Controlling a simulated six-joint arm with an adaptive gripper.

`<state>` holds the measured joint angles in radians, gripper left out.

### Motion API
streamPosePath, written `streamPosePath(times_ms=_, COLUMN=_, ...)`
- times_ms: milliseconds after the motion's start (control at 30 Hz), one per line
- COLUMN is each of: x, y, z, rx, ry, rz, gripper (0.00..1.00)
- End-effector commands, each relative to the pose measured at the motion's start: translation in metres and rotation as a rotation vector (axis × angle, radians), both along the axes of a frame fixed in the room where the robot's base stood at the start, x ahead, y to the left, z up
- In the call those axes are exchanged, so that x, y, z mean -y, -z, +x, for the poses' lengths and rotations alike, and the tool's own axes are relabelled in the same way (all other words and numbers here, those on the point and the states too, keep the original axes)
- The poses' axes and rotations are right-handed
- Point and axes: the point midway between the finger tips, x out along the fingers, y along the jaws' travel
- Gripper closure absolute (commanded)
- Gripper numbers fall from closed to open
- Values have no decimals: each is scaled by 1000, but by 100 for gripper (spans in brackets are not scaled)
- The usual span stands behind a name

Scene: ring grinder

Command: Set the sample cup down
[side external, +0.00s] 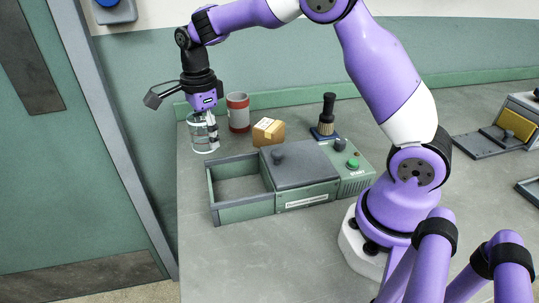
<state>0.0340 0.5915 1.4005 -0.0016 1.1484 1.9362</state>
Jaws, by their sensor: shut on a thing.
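The sample cup (203,144) is a clear, glass-like cup near the back left corner of the counter. My gripper (207,122) points down over it and is shut on it, with the fingers at its upper right part. The cup looks upright. Its base appears at or very close to the counter surface; I cannot tell whether it touches.
A black-handled tool (327,115) stands behind. The front counter is clear.

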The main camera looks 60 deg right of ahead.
Motion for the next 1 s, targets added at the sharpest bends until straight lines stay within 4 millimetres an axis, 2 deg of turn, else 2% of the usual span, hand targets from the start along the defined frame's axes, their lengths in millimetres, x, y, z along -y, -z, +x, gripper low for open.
streamPosePath(times_ms=100, x=27, y=18, z=10, rx=-3, ry=3, rz=0, gripper=72)
streamPosePath(times_ms=300, x=49, y=32, z=20, rx=0, ry=-3, rz=0, gripper=72)
streamPosePath(times_ms=367, x=51, y=36, z=20, rx=-1, ry=-4, rz=0, gripper=72)
streamPosePath(times_ms=600, x=50, y=70, z=20, rx=-2, ry=-5, rz=1, gripper=72)
streamPosePath(times_ms=1000, x=50, y=76, z=20, rx=0, ry=-5, rz=0, gripper=72)
